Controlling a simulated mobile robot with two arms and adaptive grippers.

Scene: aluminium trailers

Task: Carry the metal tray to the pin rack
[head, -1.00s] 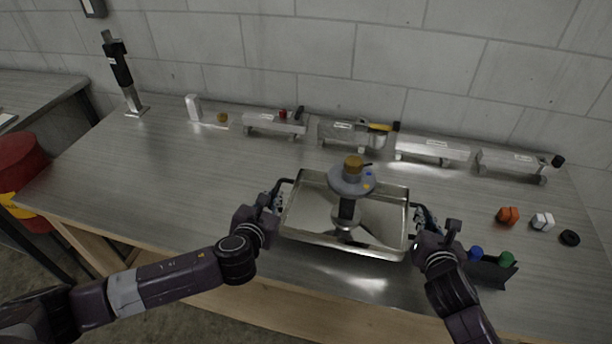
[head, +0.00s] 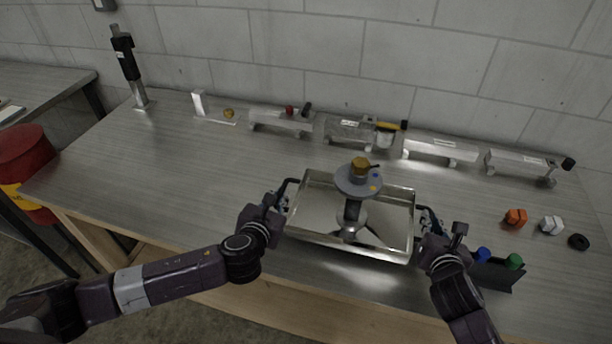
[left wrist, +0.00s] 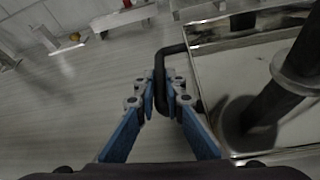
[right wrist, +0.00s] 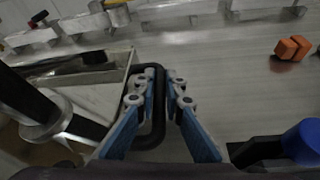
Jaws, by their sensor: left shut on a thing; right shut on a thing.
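The metal tray (head: 385,250) is a shallow shiny pan with a dark looped handle at each end. It is near the front middle of the table; I cannot tell whether it touches the tabletop. A dark post with a grey disc and gold knob (head: 358,180) stands in it. My left gripper (head: 280,200) is shut on the left handle (left wrist: 160,62). My right gripper (head: 425,222) is shut on the right handle (right wrist: 155,130). A small dark rack (head: 492,275) with blue and green caps, possibly the pin rack, stands just right of my right gripper.
Several aluminium trailers (head: 440,148) line the table's back. An orange block (head: 515,218), a white block (head: 551,225) and a black ring (head: 578,242) lie at right. A black upright tool (head: 128,65) stands back left. The left tabletop (head: 170,185) is clear.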

